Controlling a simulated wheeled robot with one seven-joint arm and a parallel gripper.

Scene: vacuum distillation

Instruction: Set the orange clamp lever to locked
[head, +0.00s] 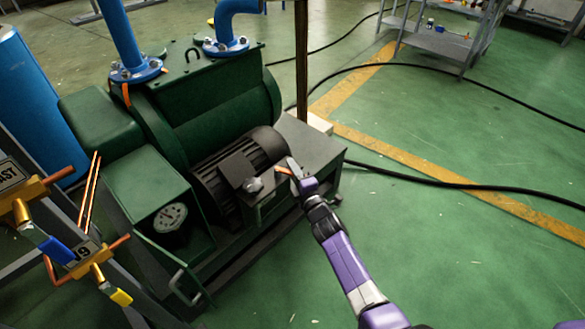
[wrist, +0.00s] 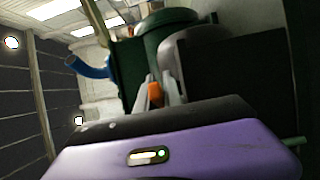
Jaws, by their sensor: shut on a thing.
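The orange clamp lever (head: 284,171) is a small orange piece beside the motor end of the green pump, at the right side of the motor's terminal box. My gripper (head: 293,168) reaches it from the lower right. In the wrist view the orange lever (wrist: 155,94) lies between the two fingertips of my gripper (wrist: 157,90), which are shut on it. Most of the lever is hidden by the fingers, so I cannot tell its setting.
The green pump (head: 205,110) with its dark motor (head: 225,165) stands beside my arm. Brass valves with blue (head: 57,249) and yellow (head: 121,297) handles are at the lower left. A black cable (head: 430,180) crosses the floor.

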